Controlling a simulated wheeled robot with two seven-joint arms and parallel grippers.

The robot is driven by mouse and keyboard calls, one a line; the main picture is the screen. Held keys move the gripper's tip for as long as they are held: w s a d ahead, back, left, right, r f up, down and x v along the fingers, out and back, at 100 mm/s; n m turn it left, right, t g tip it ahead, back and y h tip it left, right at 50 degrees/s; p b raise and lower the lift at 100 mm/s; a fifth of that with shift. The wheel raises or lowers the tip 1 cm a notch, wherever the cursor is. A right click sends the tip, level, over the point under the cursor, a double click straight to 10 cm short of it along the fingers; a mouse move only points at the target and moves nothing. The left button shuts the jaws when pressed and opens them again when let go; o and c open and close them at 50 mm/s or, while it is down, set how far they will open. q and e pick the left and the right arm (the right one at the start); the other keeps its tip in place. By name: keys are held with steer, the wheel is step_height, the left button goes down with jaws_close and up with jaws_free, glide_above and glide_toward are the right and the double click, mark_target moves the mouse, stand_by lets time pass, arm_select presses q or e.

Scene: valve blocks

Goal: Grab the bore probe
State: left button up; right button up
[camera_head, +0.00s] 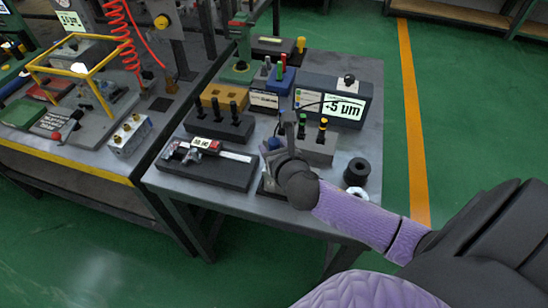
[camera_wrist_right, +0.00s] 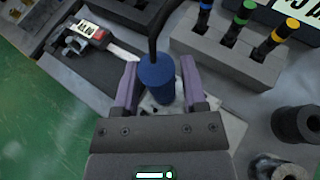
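The bore probe (camera_wrist_right: 157,78) has a blue cylindrical body with a black cable rising from its top. In the right wrist view it stands between the two fingers of my right gripper (camera_wrist_right: 160,88). The fingers are apart, one on each side of the blue body, and I see no clear grip on it. In the head view my right gripper (camera_head: 283,141) is low over the front of the grey table, and only a bit of the blue probe (camera_head: 273,143) shows beside it. The probe's lower end is hidden. My left gripper is not in view.
A dark tray with a caliper (camera_head: 205,168) lies left.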

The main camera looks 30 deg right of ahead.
jaws_close()
